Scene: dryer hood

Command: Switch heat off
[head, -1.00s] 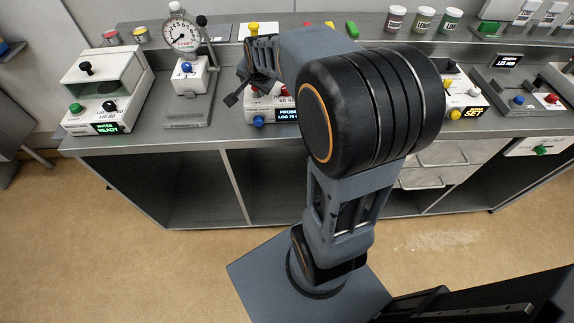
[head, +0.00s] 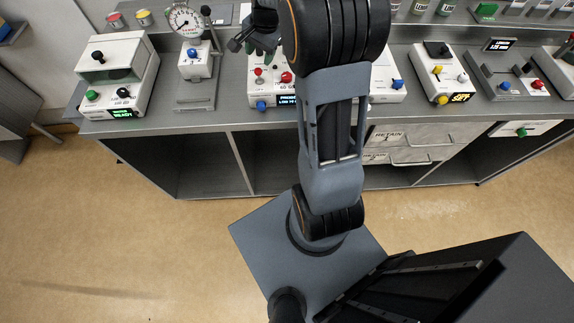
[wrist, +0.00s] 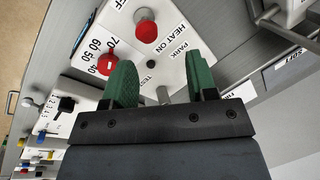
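The white unit with the heat control (head: 310,90) stands mid-bench in the head view. In the wrist view its white face (wrist: 172,62) carries the labels HEAT ON, PARK and TEST. A large red knob (wrist: 146,27) sits between HEAT ON and lettering ending in FF, partly cut off. A second red knob (wrist: 107,62) sits by a 40-to-70 scale. My gripper (wrist: 160,66) is open, its two green fingers apart over this face, with both red knobs beyond the fingertips. In the head view my gripper (head: 258,46) is above the unit's back, partly hidden by my arm.
A gauge stand (head: 195,65) and a white hooded unit (head: 118,75) stand to the left. A white unit with yellow and black knobs (head: 445,75) and a grey panel (head: 505,85) stand to the right. A shelf with jars runs along the back.

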